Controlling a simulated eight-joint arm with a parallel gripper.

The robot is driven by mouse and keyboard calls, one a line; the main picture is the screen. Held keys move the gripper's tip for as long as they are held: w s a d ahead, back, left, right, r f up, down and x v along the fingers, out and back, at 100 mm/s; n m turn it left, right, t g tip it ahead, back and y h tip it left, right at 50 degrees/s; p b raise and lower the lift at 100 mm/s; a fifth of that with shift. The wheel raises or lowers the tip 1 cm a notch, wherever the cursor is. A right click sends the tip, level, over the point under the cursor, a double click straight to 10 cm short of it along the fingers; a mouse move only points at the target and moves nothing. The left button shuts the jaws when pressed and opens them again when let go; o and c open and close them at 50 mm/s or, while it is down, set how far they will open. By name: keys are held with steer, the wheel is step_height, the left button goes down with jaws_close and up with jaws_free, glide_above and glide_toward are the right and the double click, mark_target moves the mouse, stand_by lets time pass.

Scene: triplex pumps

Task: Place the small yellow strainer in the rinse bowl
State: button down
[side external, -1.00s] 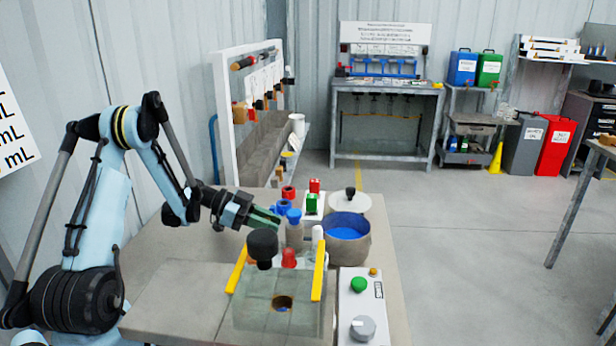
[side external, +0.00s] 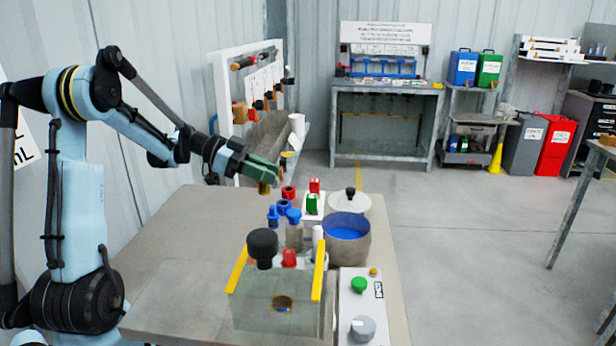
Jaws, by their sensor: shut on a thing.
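My gripper (side external: 266,174) is raised above the far left part of the bench, with its green fingers shut on a small dark-yellow piece. This piece, which looks like the small yellow strainer (side external: 264,188), hangs just below the fingertips, clear of the bench. Its details are too small to tell. A round grey-brown bowl with blue inside, which looks like the rinse bowl (side external: 347,251), stands on the bench to the right of and nearer than my gripper. The strainer is well apart from it.
Between gripper and bowl stand red rings (side external: 289,192), blue parts (side external: 273,217) and a green-topped part (side external: 312,204). A pale lid with black knob (side external: 350,203) is behind the bowl. A clear box with yellow bars (side external: 278,310) stands in front. The bench's left side is clear.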

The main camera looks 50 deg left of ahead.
step_height(320, 180, up, 6)
steer(key=shift+f, duration=0.1)
steer(key=w+d+m+g+h, duration=0.15)
steer(key=w+d, duration=0.25)
steer(key=d, duration=0.9)
steer(key=w+d+m+g+h, duration=0.1)
steer(key=w+d+m+g, duration=0.2)
steer(key=d, duration=0.9)
steer(key=shift+w+a+f, duration=0.85)
steer(key=shift+a+f, duration=0.9)
steer(key=shift+f, duration=0.95)
steer(key=shift+w+a+f, duration=0.9)
steer(key=shift+a+f, duration=0.8)
steer(key=shift+f, duration=1)
steer(key=shift+w+a+f, duration=0.85)
steer(key=shift+a+f, duration=0.9)
steer(key=shift+f, duration=0.95)
steer(key=shift+f, duration=0.6)
steer(key=c, duration=0.9)
jaws_free()
